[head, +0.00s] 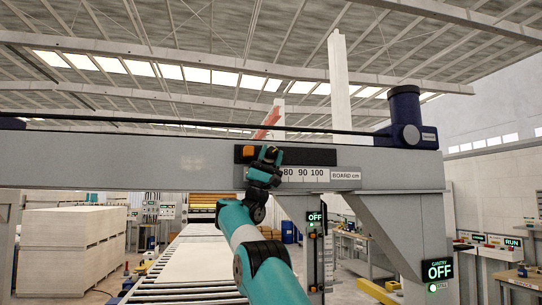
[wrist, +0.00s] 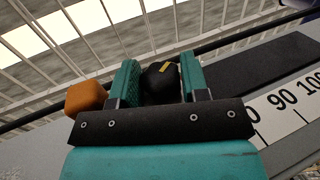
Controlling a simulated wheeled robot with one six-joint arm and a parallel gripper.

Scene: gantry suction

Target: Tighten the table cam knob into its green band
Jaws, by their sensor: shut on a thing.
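My gripper (head: 268,158) is raised to the grey gantry beam and covers part of the black strip there. In the wrist view, the two teal fingers of my gripper (wrist: 160,85) are shut on a rounded black knob (wrist: 160,86), one finger on each side. A short yellow mark shows on the upper part of the knob. In the head view the knob is hidden behind or lost against my gripper. I see no green band in either view; it may be hidden by my gripper.
An orange block (head: 249,151) sits just left of my gripper, close to the left finger in the wrist view (wrist: 86,97). A white board scale (head: 318,174) lies to the right. The grey beam (head: 130,160) runs across. A roller conveyor (head: 185,265) lies below.

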